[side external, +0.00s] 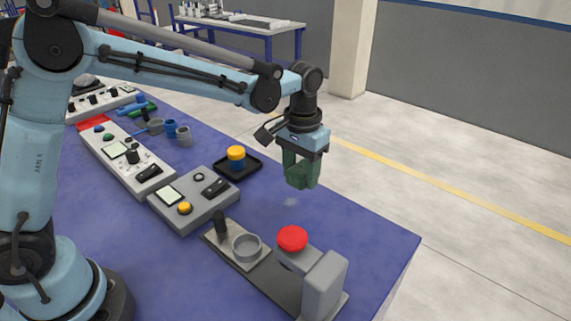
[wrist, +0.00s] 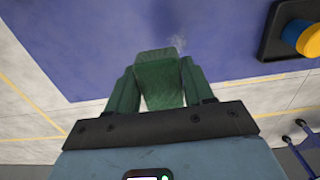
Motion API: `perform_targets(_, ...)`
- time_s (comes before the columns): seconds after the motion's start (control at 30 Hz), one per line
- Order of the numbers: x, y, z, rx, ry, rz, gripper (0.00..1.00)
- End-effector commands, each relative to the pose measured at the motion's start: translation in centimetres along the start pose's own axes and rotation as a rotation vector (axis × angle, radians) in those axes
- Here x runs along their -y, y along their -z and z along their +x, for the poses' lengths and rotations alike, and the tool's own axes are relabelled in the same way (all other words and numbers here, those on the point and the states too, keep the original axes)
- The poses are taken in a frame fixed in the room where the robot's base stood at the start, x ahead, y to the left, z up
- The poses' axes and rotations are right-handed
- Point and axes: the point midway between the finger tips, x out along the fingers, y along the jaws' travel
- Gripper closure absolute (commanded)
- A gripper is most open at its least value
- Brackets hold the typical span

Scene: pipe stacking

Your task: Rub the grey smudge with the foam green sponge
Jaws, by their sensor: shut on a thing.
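My gripper (side external: 302,175) is shut on the green sponge (wrist: 158,75), which sits between the two fingers in the wrist view. In the side view the sponge hangs above the blue table, apart from its surface. The grey smudge (side external: 290,202) is a faint pale patch on the table, below and slightly left of the gripper in the side view. It also shows in the wrist view (wrist: 178,43) just beyond the sponge's far end, partly hidden by it.
A black tray (side external: 256,163) with a yellow and blue pipe stack (side external: 236,158) stands left of the gripper. A red button (side external: 292,238) and a grey block (side external: 323,285) stand in front. A control box (side external: 193,200) is further left. The table (side external: 375,235) is clear at right.

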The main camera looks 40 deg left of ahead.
Motion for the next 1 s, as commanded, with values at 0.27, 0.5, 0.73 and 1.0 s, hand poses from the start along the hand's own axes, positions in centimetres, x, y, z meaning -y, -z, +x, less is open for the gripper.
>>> perform_targets(0.27, 0.0, 0.0, 0.2, 0.000, 0.000, 0.000, 0.77)
perform_targets(0.5, 0.0, 0.0, 1.2, 0.000, 0.000, 0.000, 0.77)
perform_targets(0.73, 0.0, 0.0, 3.2, 0.000, 0.000, 0.000, 0.77)
perform_targets(1.0, 0.0, 0.0, 5.6, 0.000, 0.000, 0.000, 0.77)
